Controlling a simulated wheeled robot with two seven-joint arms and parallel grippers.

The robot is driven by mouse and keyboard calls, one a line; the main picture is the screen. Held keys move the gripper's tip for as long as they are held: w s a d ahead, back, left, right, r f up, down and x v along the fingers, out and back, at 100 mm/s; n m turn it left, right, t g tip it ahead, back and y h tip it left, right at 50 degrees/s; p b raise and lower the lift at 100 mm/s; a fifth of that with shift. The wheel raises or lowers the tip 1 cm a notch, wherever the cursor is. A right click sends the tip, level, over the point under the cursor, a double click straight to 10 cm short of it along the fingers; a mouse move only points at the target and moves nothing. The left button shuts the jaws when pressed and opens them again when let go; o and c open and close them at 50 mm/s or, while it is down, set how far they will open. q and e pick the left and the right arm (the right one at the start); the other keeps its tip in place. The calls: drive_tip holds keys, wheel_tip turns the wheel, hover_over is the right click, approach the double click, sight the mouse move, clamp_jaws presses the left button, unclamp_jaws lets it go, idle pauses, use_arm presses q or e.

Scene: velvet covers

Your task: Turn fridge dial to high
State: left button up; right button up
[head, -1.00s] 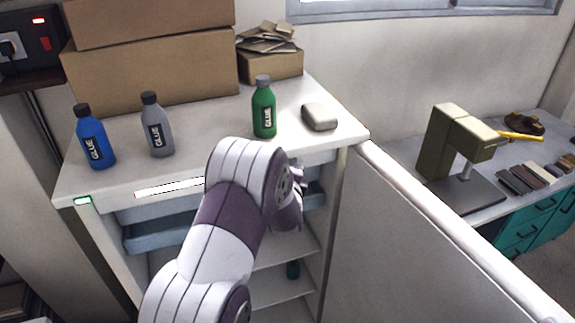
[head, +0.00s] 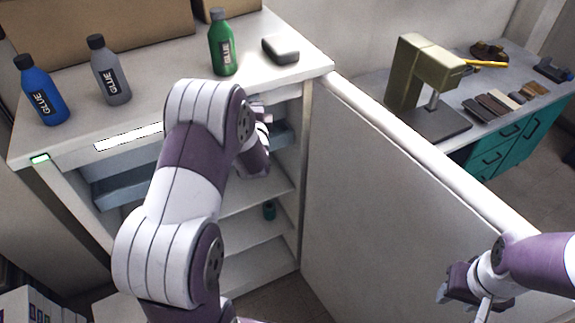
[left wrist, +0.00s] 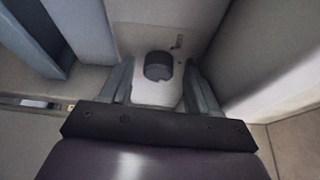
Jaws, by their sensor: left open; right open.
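The fridge (head: 70,150) stands open on the left, its door (head: 385,195) swung out to the right. The fridge dial (left wrist: 158,66) is a dark round knob on a pale plate, seen in the left wrist view between the fingers of my left gripper (left wrist: 158,78). Those fingers are open, one on each side of the dial, and I cannot tell whether they touch it. In the head view my left arm reaches into the fridge and hides the dial. My right gripper (head: 465,290) is open and empty at the lower right, in front of the door.
Blue (head: 42,92), grey (head: 110,70) and green (head: 222,44) glue bottles and a grey rounded block (head: 281,49) stand on the fridge top. A bench with an olive machine (head: 425,85) is behind the door.

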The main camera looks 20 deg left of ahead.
use_arm(q)
drive_tip(key=s+d+f+n+g+y+b, duration=0.1)
drive_tip(key=s+d+f+n+y+b, duration=0.3)
drive_tip(key=n, duration=0.9)
drive_tip(key=s+d+f+n+g+y+b, duration=0.1)
drive_tip(key=s+d+f+n+y+b, duration=0.15)
drive_tip(key=d+n+y, duration=0.75)
drive_tip(key=w+f+m+h+b, duration=0.1)
drive_tip(key=w+f+h+b, duration=0.1)
drive_tip(key=f+h+b, duration=0.6)
drive_tip(key=w+f+m+h+b, duration=0.1)
drive_tip(key=w+f+h+b, duration=0.2)
drive_tip(key=f+h+b, duration=0.5)
wheel_tip(320, 180, down, 8)
drive_tip(key=b, duration=0.4)
drive_tip(key=shift+w+d+m+h, duration=0.15)
drive_tip(key=shift+d+m+h, duration=0.25)
use_arm(e)
wheel_tip(320, 180, down, 27)
drive_tip(key=shift+f, duration=0.2)
